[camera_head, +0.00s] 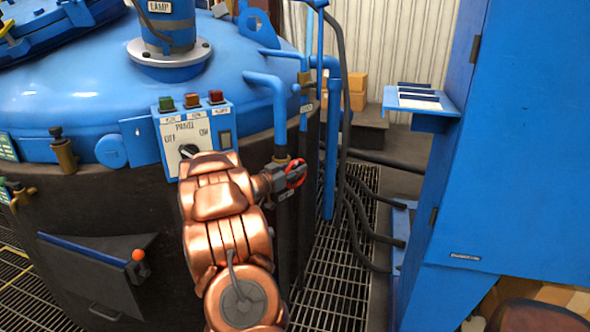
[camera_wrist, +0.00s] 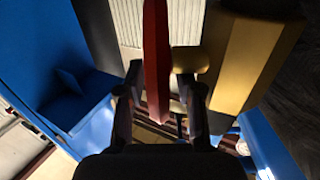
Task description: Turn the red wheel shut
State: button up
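The red wheel (camera_head: 297,172) sits beside the pipe fittings on the right side of the blue-topped furnace, seen at an angle in the head view. My gripper (camera_head: 288,180) is right at it, partly covering it. In the wrist view the red wheel (camera_wrist: 157,50) shows edge-on as a red bar running down between the two fingers of my gripper (camera_wrist: 160,78). The fingers stand apart, one on each side of the rim, with a narrow gap seen on both sides. Where the wheel's lower part goes is dark and hard to see.
A control panel (camera_head: 196,134) with a dial and coloured buttons is mounted on the furnace (camera_head: 80,85), behind my arm. Blue pipes (camera_head: 278,100) rise near the wheel. A blue cabinet (camera_head: 520,150) stands to the right. Black hoses (camera_head: 360,215) hang over the grating between them.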

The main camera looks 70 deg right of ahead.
grip_shut()
jog(key=p, duration=0.3)
jog(key=shift+r+y, duration=0.25)
jog(key=shift+y, duration=0.05)
jog(key=p, duration=0.2)
jog(key=shift+d+y+p, duration=0.1)
jog(key=shift+y+p, duration=0.2)
jog(key=shift+p, duration=0.05)
jog(key=shift+f+t+p, duration=0.2)
jog(key=shift+t+p, duration=0.1)
jog(key=shift+p, duration=0.4)
jog(key=shift+o, duration=1.1)
grip_release()
